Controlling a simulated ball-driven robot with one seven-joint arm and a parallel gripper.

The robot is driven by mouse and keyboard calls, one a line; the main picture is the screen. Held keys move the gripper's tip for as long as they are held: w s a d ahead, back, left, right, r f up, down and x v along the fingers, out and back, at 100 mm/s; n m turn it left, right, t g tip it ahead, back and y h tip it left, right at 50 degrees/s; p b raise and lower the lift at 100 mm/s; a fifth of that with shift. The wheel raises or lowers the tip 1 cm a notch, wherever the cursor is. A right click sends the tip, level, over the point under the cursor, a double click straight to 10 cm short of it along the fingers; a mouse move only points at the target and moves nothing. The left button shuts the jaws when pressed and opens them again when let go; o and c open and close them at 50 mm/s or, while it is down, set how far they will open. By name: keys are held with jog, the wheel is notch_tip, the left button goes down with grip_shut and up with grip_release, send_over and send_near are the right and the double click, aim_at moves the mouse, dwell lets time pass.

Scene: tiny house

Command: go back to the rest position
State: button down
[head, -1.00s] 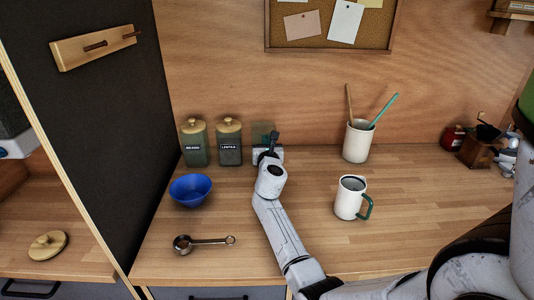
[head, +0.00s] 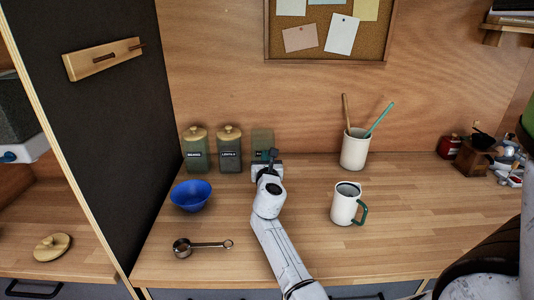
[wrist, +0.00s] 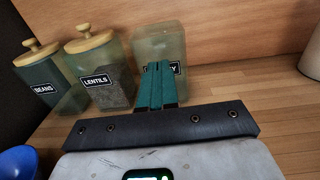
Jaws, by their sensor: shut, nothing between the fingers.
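My gripper (head: 271,157) reaches over the wooden counter in the head view, pointing at the back wall. In the wrist view its teal fingers (wrist: 157,88) are together with nothing between them. They are in front of a lidless greenish jar (wrist: 160,45), whose label is partly hidden by the fingers. The same jar (head: 262,138) shows behind my gripper in the head view. I cannot tell whether the fingers touch it.
The lentils jar (head: 229,152) and beans jar (head: 196,152) stand left of my gripper. A blue bowl (head: 190,195) and a measuring scoop (head: 184,248) are left of my arm. A white mug (head: 345,205) and utensil crock (head: 354,150) stand right. A wooden lid (head: 52,247) lies far left.

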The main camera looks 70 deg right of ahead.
jog(key=v, duration=0.8)
